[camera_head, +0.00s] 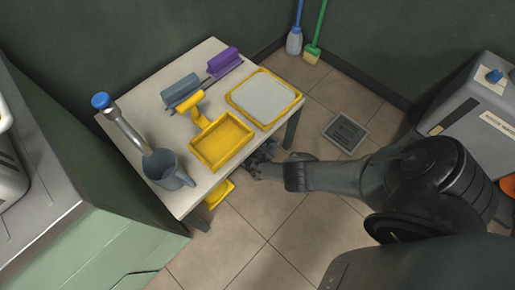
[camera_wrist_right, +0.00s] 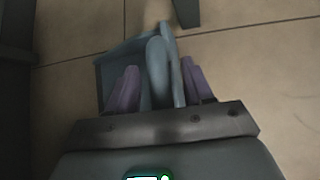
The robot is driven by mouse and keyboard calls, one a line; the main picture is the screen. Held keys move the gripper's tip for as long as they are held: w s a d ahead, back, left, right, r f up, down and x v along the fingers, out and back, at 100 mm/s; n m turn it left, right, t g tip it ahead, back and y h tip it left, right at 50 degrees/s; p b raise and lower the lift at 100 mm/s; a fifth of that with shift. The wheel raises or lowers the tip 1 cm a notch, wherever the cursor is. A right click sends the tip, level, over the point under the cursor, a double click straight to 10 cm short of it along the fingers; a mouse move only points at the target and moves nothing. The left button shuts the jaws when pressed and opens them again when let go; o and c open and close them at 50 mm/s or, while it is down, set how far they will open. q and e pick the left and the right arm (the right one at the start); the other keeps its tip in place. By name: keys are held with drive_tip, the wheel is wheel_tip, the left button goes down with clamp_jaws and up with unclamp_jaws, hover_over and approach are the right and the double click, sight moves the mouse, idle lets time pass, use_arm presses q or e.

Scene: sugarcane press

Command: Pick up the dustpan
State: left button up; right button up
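In the head view my right arm reaches in from the right, and its dark gripper (camera_head: 262,165) is low at the table's right edge, partly hidden by the tabletop. In the right wrist view the two purple-tinted fingers (camera_wrist_right: 160,88) stand apart on either side of the upright handle of a blue-grey dustpan-like object (camera_wrist_right: 157,68). A small gap shows at the left finger; contact on the right is unclear. A yellow dustpan (camera_head: 222,141) with its handle lies on the white table (camera_head: 160,88). My left gripper is not in view.
A yellow object (camera_head: 218,193) shows low beside the table. Tiled floor (camera_head: 300,225) is clear near my arm.

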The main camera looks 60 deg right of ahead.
clamp_jaws()
drive_tip(key=shift+r, duration=0.2)
idle(0.3)
